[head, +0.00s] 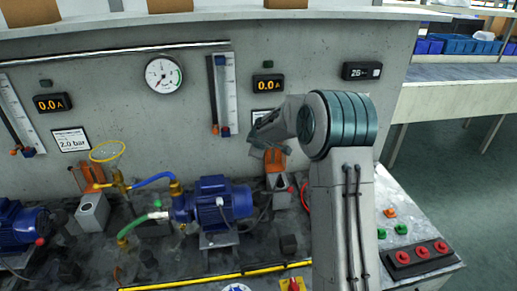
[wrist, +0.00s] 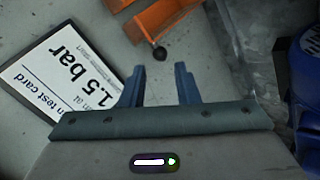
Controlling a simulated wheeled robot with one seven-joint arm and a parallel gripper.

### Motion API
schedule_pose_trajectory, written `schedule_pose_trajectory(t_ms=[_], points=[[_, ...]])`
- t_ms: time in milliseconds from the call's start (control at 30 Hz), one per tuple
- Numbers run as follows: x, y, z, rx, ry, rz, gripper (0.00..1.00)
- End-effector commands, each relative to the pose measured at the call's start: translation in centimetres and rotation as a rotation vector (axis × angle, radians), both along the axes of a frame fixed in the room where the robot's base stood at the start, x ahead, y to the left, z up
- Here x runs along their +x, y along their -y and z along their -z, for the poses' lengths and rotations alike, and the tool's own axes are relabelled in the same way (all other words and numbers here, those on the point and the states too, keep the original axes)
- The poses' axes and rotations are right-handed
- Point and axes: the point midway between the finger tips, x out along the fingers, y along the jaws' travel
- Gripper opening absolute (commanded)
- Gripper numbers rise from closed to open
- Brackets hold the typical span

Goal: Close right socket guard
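The right socket guard (head: 275,160) is an orange piece above a grey socket box (head: 279,184) on the bench, against the back panel. It appears raised, partly hidden by my arm. In the wrist view the orange guard (wrist: 168,20) is at the top edge, with a black ball knob (wrist: 159,53) on a short stem. My gripper (wrist: 160,70) has two blue fingers apart with nothing between them. The knob shows just beyond the fingertips, near the middle of the gap; I cannot tell whether they touch. In the head view my gripper (head: 262,132) is above the guard.
A test card (wrist: 62,75) reading 1.5 bar is left of the fingers. A blue pump motor (head: 222,200) stands left of the socket, with hoses. Another orange guard (head: 88,176) is farther left. Red buttons (head: 421,251) sit at the bench's right end.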

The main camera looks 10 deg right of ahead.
Motion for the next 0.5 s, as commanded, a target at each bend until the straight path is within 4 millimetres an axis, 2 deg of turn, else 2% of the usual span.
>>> schedule_pose_trajectory(t_ms=[200, 500], points=[[2.3, 0.2, 2.2, 0.002, -0.001, 0.001, 0.28], [3.4, 0.2, 3.4, 0.001, 0.000, 0.001, 0.28]])
